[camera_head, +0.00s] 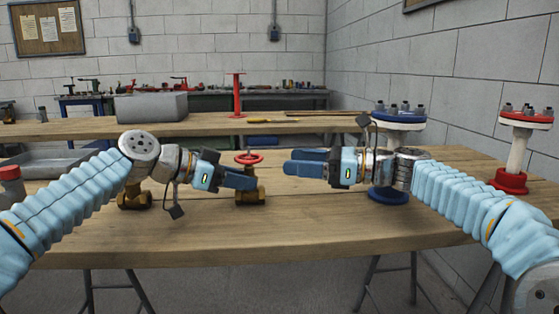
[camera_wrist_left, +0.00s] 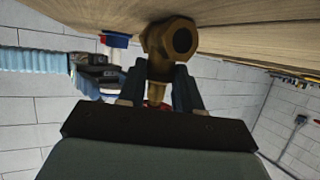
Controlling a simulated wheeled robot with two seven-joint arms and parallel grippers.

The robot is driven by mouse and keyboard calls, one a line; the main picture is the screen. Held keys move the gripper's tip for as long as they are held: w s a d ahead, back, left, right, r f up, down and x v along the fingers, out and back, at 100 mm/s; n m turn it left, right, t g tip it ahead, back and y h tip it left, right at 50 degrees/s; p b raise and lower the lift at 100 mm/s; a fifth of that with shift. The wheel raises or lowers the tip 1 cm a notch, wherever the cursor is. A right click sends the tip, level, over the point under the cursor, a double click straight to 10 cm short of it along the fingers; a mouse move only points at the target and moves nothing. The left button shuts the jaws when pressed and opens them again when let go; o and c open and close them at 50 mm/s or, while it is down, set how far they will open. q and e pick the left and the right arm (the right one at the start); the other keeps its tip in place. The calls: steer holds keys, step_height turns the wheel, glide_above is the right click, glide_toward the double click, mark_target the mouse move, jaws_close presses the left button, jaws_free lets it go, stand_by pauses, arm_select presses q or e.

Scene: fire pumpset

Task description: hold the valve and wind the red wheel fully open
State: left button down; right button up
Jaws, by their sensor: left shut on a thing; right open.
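The brass valve (camera_head: 251,196) stands upright on the wooden bench, with the red wheel (camera_head: 249,158) on top. My left gripper (camera_head: 240,180) comes in from the left and is shut on the valve's body below the wheel. In the left wrist view, its two fingers (camera_wrist_left: 158,88) lie on either side of the brass valve (camera_wrist_left: 165,48). A bit of red wheel (camera_wrist_left: 154,103) shows between them. My right gripper (camera_head: 303,163) is open and empty, pointing left, just right of the wheel and apart from it. It also shows in the left wrist view (camera_wrist_left: 98,75).
Another brass fitting (camera_head: 134,197) stands under my left wrist. A blue-based flanged post (camera_head: 388,195) stands behind my right wrist, and a red-based post (camera_head: 509,181) farther right. A grey tray (camera_head: 60,166) is at the left. The bench front is clear.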

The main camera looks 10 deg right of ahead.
arm_select(q)
steer(key=c, duration=0.7)
jaws_free()
